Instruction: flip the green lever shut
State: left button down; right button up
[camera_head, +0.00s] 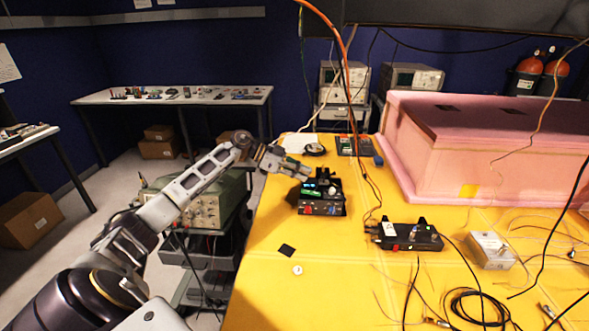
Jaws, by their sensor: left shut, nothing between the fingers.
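My left arm comes in from the left. Its gripper (306,175) is shut and empty, just above the device's back left; I cannot tell whether it touches. The gripper partly covers the device's rear. My right gripper is not in view.
The pink foam enclosure (480,150) fills the back right. A second black box (408,237) and a white box (491,250) stand at right among loose cables. Orange and black cables hang behind the device. The yellow table (260,258) is mostly clear at front left.

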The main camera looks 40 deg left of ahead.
aim_at(302, 191)
pick_arm(q)
jog(key=shift+x, duration=0.75)
jog(key=shift+s+a+f, duration=0.1)
jog(key=shift+f, duration=0.4)
jog(key=shift+s+a+f, duration=0.1)
jog(key=shift+f, duration=0.45)
jog(key=shift+s+a+f, duration=0.1)
jog(key=shift+a+f, duration=0.05)
jog(key=shift+f, duration=0.65)
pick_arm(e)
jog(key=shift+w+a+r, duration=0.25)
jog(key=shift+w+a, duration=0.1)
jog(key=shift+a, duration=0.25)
pick_arm(q)
jog(key=shift+a+f, duration=0.1)
jog(key=shift+f, duration=0.05)
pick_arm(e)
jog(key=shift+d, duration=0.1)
